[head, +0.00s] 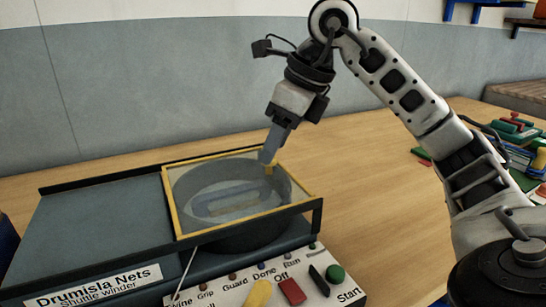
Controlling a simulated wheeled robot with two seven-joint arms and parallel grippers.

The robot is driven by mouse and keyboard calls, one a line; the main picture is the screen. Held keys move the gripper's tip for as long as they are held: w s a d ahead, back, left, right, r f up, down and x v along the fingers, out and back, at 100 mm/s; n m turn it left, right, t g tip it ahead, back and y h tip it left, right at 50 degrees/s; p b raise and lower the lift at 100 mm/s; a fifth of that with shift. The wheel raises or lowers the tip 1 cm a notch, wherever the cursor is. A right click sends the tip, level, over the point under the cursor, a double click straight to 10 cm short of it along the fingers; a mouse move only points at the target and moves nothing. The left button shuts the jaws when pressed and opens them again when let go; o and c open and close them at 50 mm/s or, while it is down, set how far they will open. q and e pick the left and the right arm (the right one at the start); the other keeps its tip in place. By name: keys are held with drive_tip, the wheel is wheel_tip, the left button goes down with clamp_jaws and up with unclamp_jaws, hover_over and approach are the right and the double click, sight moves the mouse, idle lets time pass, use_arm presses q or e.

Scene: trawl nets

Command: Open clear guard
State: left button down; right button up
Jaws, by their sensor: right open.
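The clear guard (205,176) is a see-through panel in a yellow frame. It lies flat over the round well of the shuttle winder (95,225). A blue-grey shuttle shape (238,199) shows through it. A small yellow tab (268,169) stands at the guard's far right edge. My right gripper (267,158) points down at that tab, its fingertips at or just above it. I cannot tell if they touch. The gripper is open, though its fingers overlap in this view. My left gripper is not in view.
Coloured items (518,135) are piled at the right. The wooden table (375,190) is clear between the winder and my right arm.

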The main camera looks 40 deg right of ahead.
drive_tip(key=shift+x, duration=0.95)
drive_tip(key=shift+r, duration=0.1)
drive_tip(key=shift+c, duration=0.4)
